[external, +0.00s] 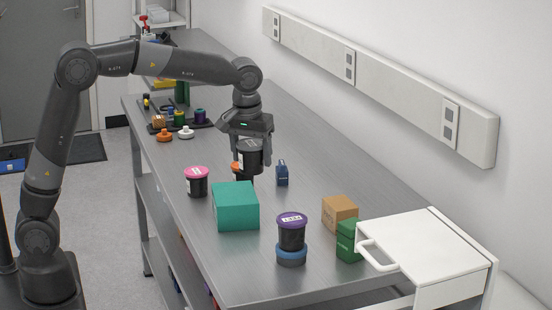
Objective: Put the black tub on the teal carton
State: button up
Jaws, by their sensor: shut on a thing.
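The teal carton (235,207) sits on the grey workbench, left of the middle, with its flat top bare. My gripper (247,152) is behind it and slightly to the right, pointing down. It is shut on the black tub (250,157), which has a dark grey lid and looks upright. A dark jar with an orange lid (237,168) shows partly behind and below the held tub. I cannot tell whether the two touch.
A pink-lidded jar (196,182) stands left of the carton. A purple-lidded jar (291,231) on a blue round piece (291,256), a brown box (340,213), a green box (349,241) and a white cabinet (432,246) are to the right. A small navy item (282,174) stands behind.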

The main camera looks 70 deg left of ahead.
jog(key=s+r, duration=0.1)
jog(key=s, duration=0.4)
send_over(236, 192)
jog(key=f, duration=0.6)
jog(key=shift+s+d+f, duration=0.2)
jog(key=shift+f, duration=2.15)
jog(key=shift+f, duration=0.1)
jog(key=o, duration=1.1)
jog(key=shift+c, duration=0.2)
